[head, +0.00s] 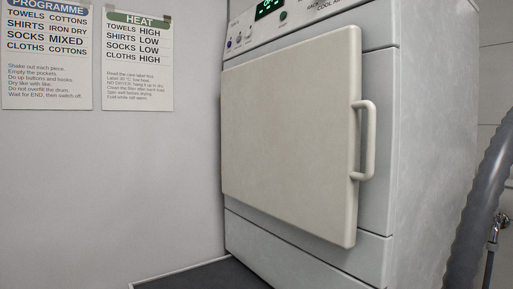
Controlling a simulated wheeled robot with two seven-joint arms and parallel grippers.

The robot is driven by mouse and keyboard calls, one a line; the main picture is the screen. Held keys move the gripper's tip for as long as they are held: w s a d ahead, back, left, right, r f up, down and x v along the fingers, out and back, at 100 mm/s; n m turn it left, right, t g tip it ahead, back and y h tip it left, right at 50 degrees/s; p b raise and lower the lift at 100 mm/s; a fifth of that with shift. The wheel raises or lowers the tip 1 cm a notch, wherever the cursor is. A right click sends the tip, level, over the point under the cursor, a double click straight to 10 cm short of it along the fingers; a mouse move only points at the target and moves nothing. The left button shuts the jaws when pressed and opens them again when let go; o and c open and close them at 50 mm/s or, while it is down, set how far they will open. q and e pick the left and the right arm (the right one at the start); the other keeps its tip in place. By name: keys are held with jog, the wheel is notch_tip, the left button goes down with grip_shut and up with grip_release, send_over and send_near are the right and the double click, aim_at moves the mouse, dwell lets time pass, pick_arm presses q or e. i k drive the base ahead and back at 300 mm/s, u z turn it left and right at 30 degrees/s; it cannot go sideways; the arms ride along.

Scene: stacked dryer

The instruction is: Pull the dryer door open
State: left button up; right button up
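The dryer (436,130) stands in the middle to right of the head view, with its control panel at the top. Its door (285,135) is a flat, pale beige panel on the front. A pale upright bar handle (369,140) is fixed along the door's right edge. The door's right side appears to stand out from the dryer front, so it looks ajar, while its left edge lies close to the body. The drum opening is hidden behind the door. Neither of my grippers is in view, and nothing touches the handle.
A green-lit display (269,8) sits on the control panel. Two notices, a programme chart (46,60) and a heat chart (138,60), hang on the grey wall at left. A dark curved ribbed hose (482,200) runs down the right side. The space in front of the door looks clear.

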aim_at(291, 116)
jog(key=z, duration=1.4)
jog(key=k, duration=1)
jog(key=u, duration=1.15)
jog(key=i, duration=0.55)
jog(key=u, duration=0.1)
